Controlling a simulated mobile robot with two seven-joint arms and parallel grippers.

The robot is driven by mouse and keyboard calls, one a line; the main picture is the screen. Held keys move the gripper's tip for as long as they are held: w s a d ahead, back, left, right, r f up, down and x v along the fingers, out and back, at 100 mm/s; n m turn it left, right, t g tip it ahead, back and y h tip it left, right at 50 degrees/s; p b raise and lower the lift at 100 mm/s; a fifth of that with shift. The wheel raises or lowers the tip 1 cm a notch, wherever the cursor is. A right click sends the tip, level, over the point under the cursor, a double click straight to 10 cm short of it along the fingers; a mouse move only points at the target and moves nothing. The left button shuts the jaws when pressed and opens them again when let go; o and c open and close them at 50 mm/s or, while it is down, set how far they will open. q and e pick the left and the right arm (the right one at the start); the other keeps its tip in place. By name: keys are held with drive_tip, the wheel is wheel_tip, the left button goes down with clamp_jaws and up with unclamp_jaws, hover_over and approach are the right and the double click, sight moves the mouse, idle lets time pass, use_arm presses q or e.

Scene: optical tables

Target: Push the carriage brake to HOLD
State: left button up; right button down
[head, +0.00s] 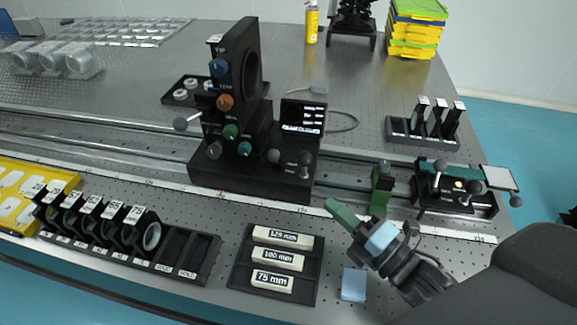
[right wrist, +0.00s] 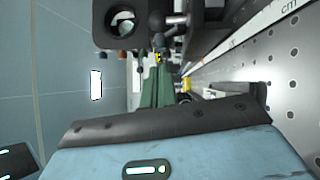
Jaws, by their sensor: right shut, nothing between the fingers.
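The black carriage (head: 240,178) sits across the rail at centre, carrying a tall ring mount with coloured knobs. At its right end are a ball-headed lever (head: 305,158) and small white lettering, too small to read surely. Another ball knob (head: 273,156) stands left of it. I cannot tell the brake's setting. My right gripper (head: 331,205) has its green fingers together and empty, in front of the rail, right of and nearer than the carriage, apart from it. In the right wrist view its fingers (right wrist: 160,88) point toward dark parts and knobs. My left gripper is not in view.
A green block (head: 381,188) stands on the rail just beyond my right gripper. A smaller carriage (head: 455,192) with ball levers is further right. A labelled spacer tray (head: 238,272) and lens rack (head: 200,262) lie in front. A light blue block (head: 354,284) lies below my gripper.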

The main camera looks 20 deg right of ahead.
drive_tip(key=p, duration=0.2)
approach(278, 159)
drive_tip(key=x, duration=0.5)
drive_tip(key=shift+w+r, duration=0.1)
drive_tip(key=shift+r, duration=0.05)
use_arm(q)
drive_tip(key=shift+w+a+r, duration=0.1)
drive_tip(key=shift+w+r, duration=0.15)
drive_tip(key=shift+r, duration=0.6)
use_arm(e)
drive_tip(key=shift+x, duration=0.8)
